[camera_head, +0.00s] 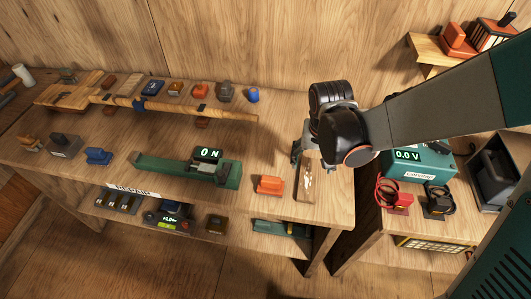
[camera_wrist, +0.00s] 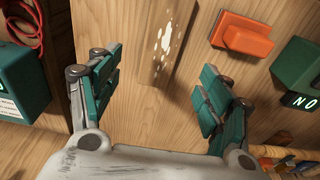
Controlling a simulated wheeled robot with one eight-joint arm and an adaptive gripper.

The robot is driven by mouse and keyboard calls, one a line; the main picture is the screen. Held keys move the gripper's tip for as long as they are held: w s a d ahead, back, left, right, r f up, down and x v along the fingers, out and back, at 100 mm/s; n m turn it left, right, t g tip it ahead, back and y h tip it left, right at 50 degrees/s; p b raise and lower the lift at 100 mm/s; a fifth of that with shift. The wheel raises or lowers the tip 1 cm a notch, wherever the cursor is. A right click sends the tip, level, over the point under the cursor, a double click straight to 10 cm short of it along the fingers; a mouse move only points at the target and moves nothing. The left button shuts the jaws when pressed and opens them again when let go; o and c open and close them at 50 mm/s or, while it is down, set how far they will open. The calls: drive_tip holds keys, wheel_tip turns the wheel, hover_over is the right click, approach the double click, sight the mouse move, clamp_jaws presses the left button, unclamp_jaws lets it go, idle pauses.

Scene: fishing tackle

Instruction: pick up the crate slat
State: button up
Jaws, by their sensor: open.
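The crate slat appears to be the short brown wooden piece with pale, worn white patches (camera_head: 305,184). It lies near the front right corner of the wooden bench. In the wrist view the slat (camera_wrist: 163,50) runs in from the top edge, ahead of and between my finger pads. My gripper (camera_head: 304,153) is just above the slat's far end in the head view. In the wrist view my gripper (camera_wrist: 156,68) has its two green-padded fingers spread wide, with nothing held. Part of the slat's far end is hidden by my gripper in the head view.
An orange block (camera_head: 269,185) lies close to the slat's left. A green device reading "0 N" (camera_head: 190,169) stands further left. A rod (camera_head: 190,108) and small items line the back. To the right, past a gap, is a green "0.0 V" unit (camera_head: 418,162) with red and black cables.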

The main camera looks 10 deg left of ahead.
sight(308, 177)
drive_tip(key=f+b, duration=0.1)
drive_tip(key=f, duration=0.2)
drive_tip(key=f+b, duration=0.2)
drive_tip(key=f, duration=0.1)
drive_tip(key=f+b, duration=0.2)
drive_tip(key=f, duration=0.1)
drive_tip(key=shift+w+a, duration=0.1)
drive_tip(key=shift+w, duration=0.3)
drive_tip(key=shift+r, duration=0.1)
drive_tip(key=c, duration=1.2)
